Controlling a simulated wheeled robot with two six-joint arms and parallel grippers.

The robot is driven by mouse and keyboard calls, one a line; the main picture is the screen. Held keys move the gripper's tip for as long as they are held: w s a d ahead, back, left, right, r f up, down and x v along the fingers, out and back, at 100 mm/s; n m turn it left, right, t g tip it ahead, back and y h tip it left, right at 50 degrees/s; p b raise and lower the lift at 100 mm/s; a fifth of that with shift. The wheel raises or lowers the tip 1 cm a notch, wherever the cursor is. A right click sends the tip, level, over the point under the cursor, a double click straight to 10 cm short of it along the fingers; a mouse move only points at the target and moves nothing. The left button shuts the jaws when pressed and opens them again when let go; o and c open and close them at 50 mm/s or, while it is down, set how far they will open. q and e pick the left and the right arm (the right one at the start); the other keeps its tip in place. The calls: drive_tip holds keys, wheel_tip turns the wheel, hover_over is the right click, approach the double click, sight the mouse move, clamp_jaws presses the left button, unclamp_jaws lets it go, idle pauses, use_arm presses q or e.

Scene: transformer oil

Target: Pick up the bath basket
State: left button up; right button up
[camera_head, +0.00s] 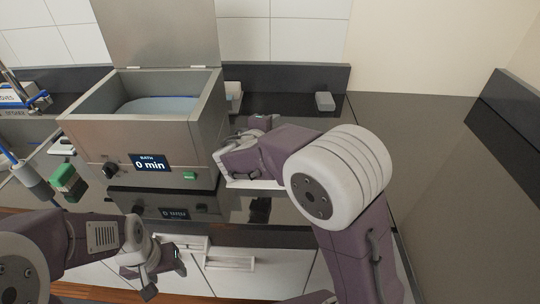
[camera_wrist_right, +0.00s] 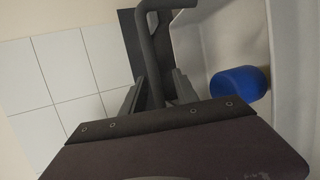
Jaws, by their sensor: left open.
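The bath (camera_head: 141,142) is a grey metal box with its lid up and a display reading 0 min. My right gripper (camera_head: 232,160) is low beside the bath's right wall, mostly hidden by my wrist. In the right wrist view a dark bent bar, which looks like the bath basket's handle (camera_wrist_right: 153,55), runs between the fingers of my right gripper (camera_wrist_right: 157,90). The fingers are close on both sides of it. The rest of the basket cannot be made out. My left gripper (camera_head: 146,272) is open and empty, low in front of the bath.
A pale tray (camera_head: 255,184) lies beneath my right gripper. In the right wrist view a blue round thing (camera_wrist_right: 240,84) sits by a white wall. A small grey box (camera_head: 324,101) stands at the back. A green block (camera_head: 68,182) is left of the bath. The right worktop is clear.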

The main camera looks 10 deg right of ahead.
drive_tip(key=shift+s+r, duration=0.1)
drive_tip(key=shift+s, duration=0.05)
drive_tip(key=shift+c, duration=0.9)
clamp_jaws()
